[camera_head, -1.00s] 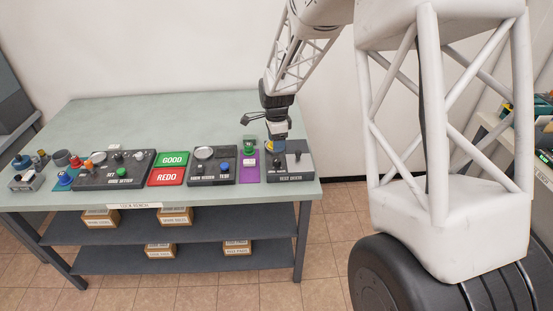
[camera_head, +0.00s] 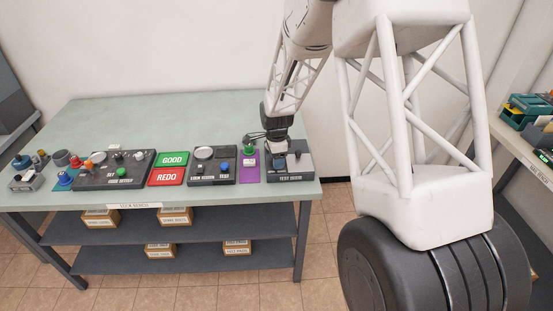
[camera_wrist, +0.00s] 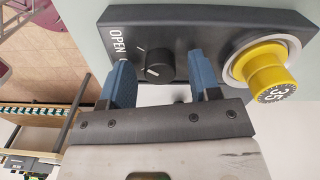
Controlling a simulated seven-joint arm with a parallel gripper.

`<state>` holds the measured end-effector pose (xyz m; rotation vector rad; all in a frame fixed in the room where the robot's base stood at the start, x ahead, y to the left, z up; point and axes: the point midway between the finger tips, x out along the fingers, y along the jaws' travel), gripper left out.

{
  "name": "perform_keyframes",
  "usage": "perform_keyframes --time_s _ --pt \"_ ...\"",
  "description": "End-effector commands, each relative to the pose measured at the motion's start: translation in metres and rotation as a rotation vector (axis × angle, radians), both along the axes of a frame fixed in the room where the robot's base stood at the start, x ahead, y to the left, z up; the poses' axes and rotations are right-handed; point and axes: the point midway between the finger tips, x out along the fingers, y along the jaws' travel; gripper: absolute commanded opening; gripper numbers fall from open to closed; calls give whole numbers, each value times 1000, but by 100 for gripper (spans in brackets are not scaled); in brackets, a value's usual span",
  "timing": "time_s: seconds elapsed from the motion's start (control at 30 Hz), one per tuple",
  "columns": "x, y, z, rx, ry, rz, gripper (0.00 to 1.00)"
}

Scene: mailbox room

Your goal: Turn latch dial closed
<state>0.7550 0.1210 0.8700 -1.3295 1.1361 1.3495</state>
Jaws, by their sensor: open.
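In the wrist view a small black latch dial (camera_wrist: 158,68) sits on a dark panel (camera_wrist: 200,24). The word OPEN (camera_wrist: 118,40) is printed to its left, and a short white mark shows by its upper left. My gripper (camera_wrist: 160,62) is open, with one blue finger on the left of the dial and the other on its right. I cannot tell whether either finger touches the dial. In the head view my gripper (camera_head: 279,150) is low over the rightmost panel (camera_head: 303,165) on the bench, and it hides part of that panel.
A large yellow knob (camera_wrist: 268,75) on the same panel is close to the right finger. The bench (camera_head: 150,115) holds several other panels to the left, with green GOOD (camera_head: 173,159) and red REDO (camera_head: 166,177) plates. The bench's back is clear.

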Motion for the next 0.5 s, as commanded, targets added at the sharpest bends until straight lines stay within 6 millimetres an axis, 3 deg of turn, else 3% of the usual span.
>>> perform_keyframes --time_s 0.33,0.5 --pt "0 0 -3 0 0 0 57" --pt "0 0 -3 0 0 0 32"
